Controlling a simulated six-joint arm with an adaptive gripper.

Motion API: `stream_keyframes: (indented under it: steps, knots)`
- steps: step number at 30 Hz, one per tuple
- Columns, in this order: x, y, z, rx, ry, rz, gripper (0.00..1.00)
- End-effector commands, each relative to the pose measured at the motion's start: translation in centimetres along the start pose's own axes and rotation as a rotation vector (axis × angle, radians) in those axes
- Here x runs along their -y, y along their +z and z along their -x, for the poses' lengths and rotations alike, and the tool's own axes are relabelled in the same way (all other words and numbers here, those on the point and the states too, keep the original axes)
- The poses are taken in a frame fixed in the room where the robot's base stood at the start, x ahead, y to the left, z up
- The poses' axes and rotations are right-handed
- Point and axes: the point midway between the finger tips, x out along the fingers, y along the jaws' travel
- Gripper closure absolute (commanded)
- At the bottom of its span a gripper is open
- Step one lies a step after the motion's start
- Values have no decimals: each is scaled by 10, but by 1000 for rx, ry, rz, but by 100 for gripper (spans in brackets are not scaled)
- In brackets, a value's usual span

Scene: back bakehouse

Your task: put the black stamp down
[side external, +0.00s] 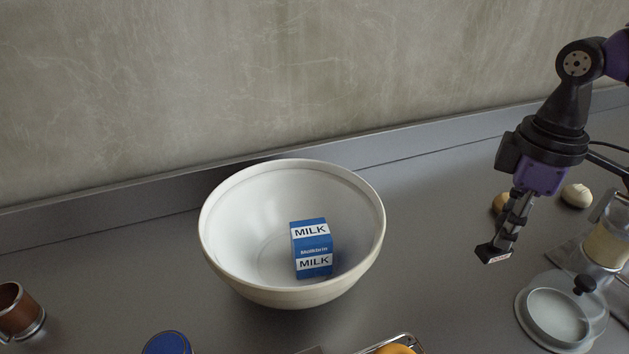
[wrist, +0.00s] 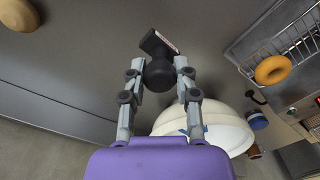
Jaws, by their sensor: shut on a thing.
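The black stamp (wrist: 159,46) is between the fingertips of my gripper (wrist: 159,72) in the wrist view. It has a dark round knob and a rectangular head with a pale label along one edge. In the side external view the stamp (side external: 493,252) hangs tilted below my gripper (side external: 508,236), at the right of the picture. My gripper is shut on it. The stamp appears to be above the grey counter, but the height of the gap is hard to tell.
A white bowl (side external: 225,255) with a blue milk carton (side external: 312,248) inside stands left of my gripper. A glass lid (side external: 556,318) with a black knob lies at the lower right. Bread rolls (side external: 577,195) sit behind my gripper. Counter between bowl and lid is clear.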

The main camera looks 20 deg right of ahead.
Motion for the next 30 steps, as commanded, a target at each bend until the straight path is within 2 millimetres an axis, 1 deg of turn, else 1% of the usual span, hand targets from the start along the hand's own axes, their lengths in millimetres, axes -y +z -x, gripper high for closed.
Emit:
stream_keyframes:
  steps: [1,3,5,7,11,12,16,19,21,23,26,30]
  knots:
    - [6,-3,4,-2,1,5,100]
    - [10,-7,8,-1,1,4,100]
    - [9,-13,12,0,0,6,100]
    - [2,-26,16,0,0,14,100]
    - [-27,-58,19,1,0,41,100]
    - [-37,-67,19,1,0,50,100]
    - [-68,-93,15,1,1,81,100]
    - [-87,-106,10,-1,2,101,100]
    - [-96,-112,7,-2,2,110,100]
    - [-102,-115,4,-2,2,117,100]
    - [-105,-117,-10,0,1,122,100]
    - [-105,-117,-40,0,1,123,100]
